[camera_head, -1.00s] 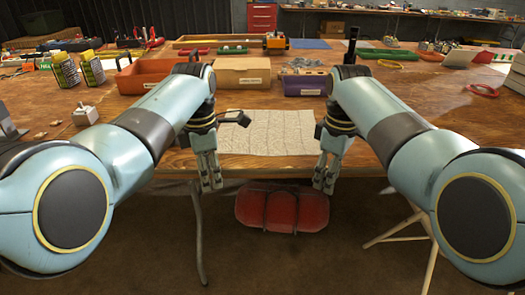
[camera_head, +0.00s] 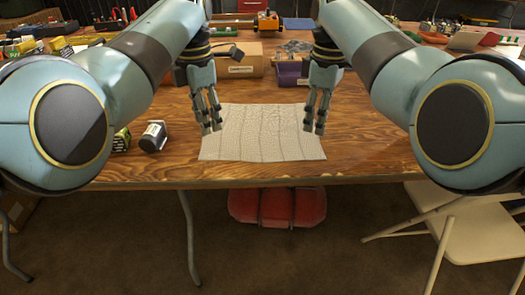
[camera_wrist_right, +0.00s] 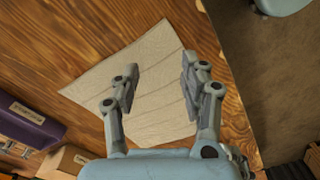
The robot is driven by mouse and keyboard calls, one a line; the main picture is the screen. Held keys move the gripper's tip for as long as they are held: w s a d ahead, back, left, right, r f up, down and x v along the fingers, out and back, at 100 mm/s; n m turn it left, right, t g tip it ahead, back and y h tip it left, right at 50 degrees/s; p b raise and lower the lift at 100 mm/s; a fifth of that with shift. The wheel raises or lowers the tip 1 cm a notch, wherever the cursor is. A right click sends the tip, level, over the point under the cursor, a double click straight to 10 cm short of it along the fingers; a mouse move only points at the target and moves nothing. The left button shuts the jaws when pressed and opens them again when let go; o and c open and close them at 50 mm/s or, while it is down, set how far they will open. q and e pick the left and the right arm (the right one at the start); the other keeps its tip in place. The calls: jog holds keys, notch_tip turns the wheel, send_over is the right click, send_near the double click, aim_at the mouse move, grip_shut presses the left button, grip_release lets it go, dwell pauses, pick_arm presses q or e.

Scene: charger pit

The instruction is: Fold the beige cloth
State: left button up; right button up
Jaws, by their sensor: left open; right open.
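The beige cloth (camera_head: 262,135) lies flat and spread out near the front edge of the wooden table, with faint parallel crease lines. My left gripper (camera_head: 211,128) is open and empty above the cloth's left edge. My right gripper (camera_head: 315,130) is open and empty above the cloth's right edge. In the right wrist view the cloth (camera_wrist_right: 160,75) shows below and between the spread fingers of my right gripper (camera_wrist_right: 160,75). I cannot tell whether the fingertips touch the cloth.
A cardboard box (camera_head: 240,66) and a purple bin (camera_head: 291,75) stand behind the cloth. A dark small container (camera_head: 153,137) stands left of it. A red padded seat (camera_head: 277,207) is below the table's front edge, and a white folding chair (camera_head: 470,225) is at right.

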aim_at(209, 155)
pick_arm(q)
notch_tip(209, 155, down, 7)
jog(key=shift+s+r, duration=0.1)
pick_arm(e)
notch_tip(209, 155, down, 7)
jog(key=shift+s, duration=0.1)
pick_arm(q)
jog(key=shift+f, duration=0.3)
pick_arm(e)
jog(key=shift+f, duration=0.2)
